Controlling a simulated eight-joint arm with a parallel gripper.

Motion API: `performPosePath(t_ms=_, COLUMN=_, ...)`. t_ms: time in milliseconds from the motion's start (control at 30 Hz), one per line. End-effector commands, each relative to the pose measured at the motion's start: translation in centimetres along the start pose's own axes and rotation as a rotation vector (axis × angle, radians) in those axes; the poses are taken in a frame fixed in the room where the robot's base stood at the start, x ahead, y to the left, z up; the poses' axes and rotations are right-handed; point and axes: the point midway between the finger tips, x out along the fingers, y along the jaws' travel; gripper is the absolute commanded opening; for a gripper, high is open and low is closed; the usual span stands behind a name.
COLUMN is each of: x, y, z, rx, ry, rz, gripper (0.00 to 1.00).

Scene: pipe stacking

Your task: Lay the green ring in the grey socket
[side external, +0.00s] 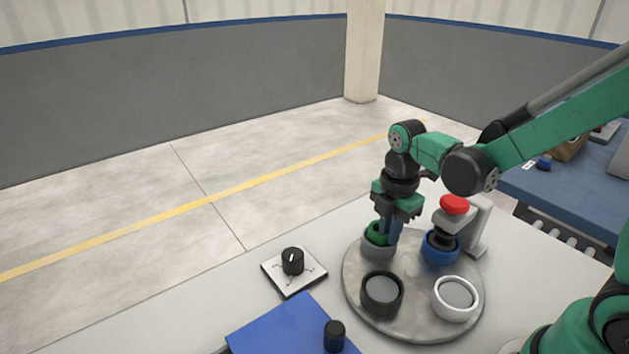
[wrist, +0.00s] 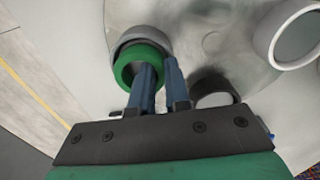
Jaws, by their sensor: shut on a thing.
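The green ring (wrist: 128,70) is held in my gripper (wrist: 161,66), whose blue fingers are shut on its right-hand wall in the wrist view. The grey socket (wrist: 133,36) shows behind the ring there, partly covered by it. In the side view, the green ring (side external: 376,238) is directly over the grey socket (side external: 378,252), at its rim. I cannot tell whether it touches the socket or sits partly inside. My gripper (side external: 392,232) points down, and its fingers hide part of the ring.
The round grey plate (side external: 415,280) also bears a black socket (side external: 382,293), a white socket (side external: 456,299) and a blue socket (side external: 440,248). A dial box (side external: 293,268) lies left.

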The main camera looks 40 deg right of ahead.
Motion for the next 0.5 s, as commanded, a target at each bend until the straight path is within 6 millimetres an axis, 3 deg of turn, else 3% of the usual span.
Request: performPosePath(t_ms=500, x=0.89, y=0.0, z=0.0, rx=0.0, ry=0.0, rz=0.002, gripper=0.0)
